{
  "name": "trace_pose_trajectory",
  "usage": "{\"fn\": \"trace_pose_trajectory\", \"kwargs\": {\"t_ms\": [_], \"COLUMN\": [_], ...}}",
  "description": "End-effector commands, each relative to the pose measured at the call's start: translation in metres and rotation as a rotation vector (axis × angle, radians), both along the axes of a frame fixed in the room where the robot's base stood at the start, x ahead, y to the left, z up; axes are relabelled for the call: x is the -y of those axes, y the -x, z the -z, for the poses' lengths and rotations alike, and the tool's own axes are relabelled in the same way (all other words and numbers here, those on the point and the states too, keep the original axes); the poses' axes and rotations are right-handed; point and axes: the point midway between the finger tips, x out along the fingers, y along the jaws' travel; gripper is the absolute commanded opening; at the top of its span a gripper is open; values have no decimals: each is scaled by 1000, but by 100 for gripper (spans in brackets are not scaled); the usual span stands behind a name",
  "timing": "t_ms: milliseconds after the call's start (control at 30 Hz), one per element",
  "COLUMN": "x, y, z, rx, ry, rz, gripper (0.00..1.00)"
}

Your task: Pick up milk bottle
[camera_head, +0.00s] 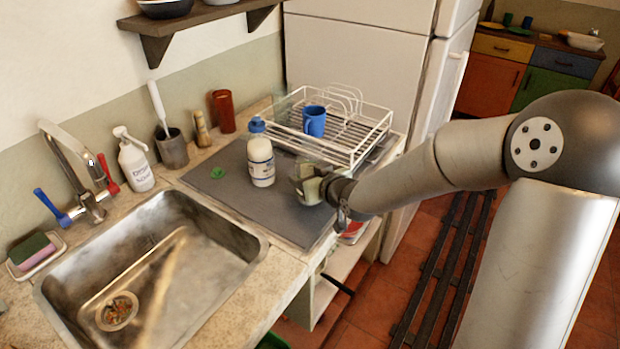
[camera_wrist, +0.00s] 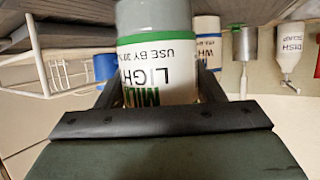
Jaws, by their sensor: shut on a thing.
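A milk bottle (camera_head: 308,190) with a green-edged white label is between the fingers of my gripper (camera_head: 332,190), at the right side of the grey mat. In the wrist view the same milk bottle (camera_wrist: 157,70) appears upside down, its label reading "MILK LIGHT". My gripper (camera_wrist: 160,88) is shut on it, one finger on each side. I cannot tell whether its base touches the mat. A second milk bottle (camera_head: 261,163) with a blue cap stands upright on the mat to the left; its label shows partly in the wrist view (camera_wrist: 207,40).
A white wire dish rack (camera_head: 368,135) with a blue mug (camera_head: 314,121) stands behind the held bottle. The sink (camera_head: 160,265) is at the left front. A soap bottle (camera_head: 135,165), a brush holder (camera_head: 172,150) and a brown cup (camera_head: 223,112) line the wall. A green item (camera_head: 217,173) lies on the mat.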

Motion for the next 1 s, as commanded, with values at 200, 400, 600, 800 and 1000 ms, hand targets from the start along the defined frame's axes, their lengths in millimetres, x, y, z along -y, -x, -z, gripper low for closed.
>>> {"fn": "trace_pose_trajectory", "kwargs": {"t_ms": [200, 400, 600, 800, 1000], "x": [1, 6, 11, 16, 23], "y": [0, 17, 35, 54, 79], "z": [-23, -43, -66, -86, -97], "rx": [3, 3, 2, 1, 2], "ry": [2, 4, 5, 4, 5], "rz": [2, 2, 2, 3, 1], "gripper": [32, 32, 32, 32, 32]}}
